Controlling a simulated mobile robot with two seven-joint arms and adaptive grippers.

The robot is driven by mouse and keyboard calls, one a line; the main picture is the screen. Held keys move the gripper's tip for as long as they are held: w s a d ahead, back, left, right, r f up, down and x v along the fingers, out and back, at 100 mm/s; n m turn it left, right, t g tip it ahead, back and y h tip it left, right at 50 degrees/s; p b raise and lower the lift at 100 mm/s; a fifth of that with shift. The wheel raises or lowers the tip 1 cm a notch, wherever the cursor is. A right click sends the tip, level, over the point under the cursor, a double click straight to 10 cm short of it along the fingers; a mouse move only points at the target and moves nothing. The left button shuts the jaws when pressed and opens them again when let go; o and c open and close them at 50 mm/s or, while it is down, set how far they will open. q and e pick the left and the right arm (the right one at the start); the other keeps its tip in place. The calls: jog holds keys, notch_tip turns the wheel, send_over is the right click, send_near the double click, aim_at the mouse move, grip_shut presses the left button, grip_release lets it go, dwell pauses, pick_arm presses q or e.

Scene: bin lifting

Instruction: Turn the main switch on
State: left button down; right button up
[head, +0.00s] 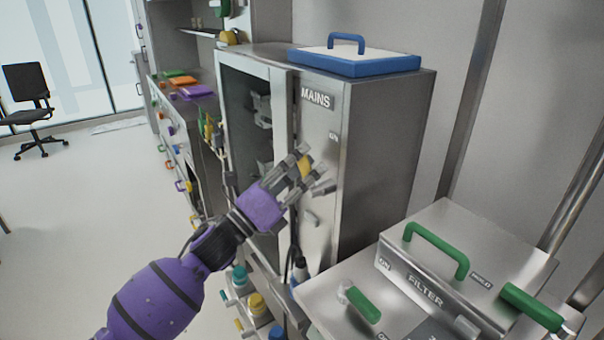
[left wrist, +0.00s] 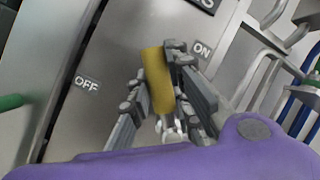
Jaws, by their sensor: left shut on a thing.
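The main switch is a yellow handle (head: 306,164) on the front of the grey cabinet marked MAINS (head: 317,98). My left gripper (head: 312,172) is at the cabinet front with its fingers closed around the handle. In the left wrist view the yellow handle (left wrist: 157,82) sits between the grey fingers (left wrist: 160,88), with a metal pivot below. Its free end points between the OFF label (left wrist: 86,84) and the ON label (left wrist: 201,50). The ON label (head: 333,137) also shows in the head view. My right gripper is not in view.
The cabinet's left compartment (head: 240,120) has a dark interior. A blue-edged lid (head: 355,62) lies on top. A FILTER box (head: 450,270) with green handles stands at the lower right. Bottles (head: 258,305) stand below the cabinet. Open floor (head: 70,210) lies to the left.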

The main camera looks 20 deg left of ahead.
pick_arm(q)
jog(key=m+g+h+b, duration=0.1)
jog(key=m, duration=0.1)
jog(key=s+d+m+h+b, duration=0.1)
jog(key=m, duration=0.1)
jog(key=m+g+h, duration=0.1)
jog(key=m, duration=0.2)
jog(key=shift+s+d+r+g+h+b, duration=0.15)
jog(key=shift+d+r+g+h+b, duration=0.15)
jog(key=shift+r+b, duration=0.1)
jog(key=m, duration=0.1)
jog(key=m+g+b, duration=0.1)
jog(key=d+m+h, duration=0.1)
jog(key=shift+s+r+m+g+b, duration=0.2)
jog(key=shift+s+m+g+b, duration=0.1)
jog(key=shift+s+m+b, duration=0.1)
jog(key=shift+s+d+m, duration=0.15)
jog(key=shift+m, duration=0.45)
jog(key=shift+g+h, duration=0.3)
jog(key=shift+g, duration=0.1)
jog(key=c, duration=1.6)
grip_release()
jog(key=shift+d, duration=0.1)
jog(key=v, duration=1.2)
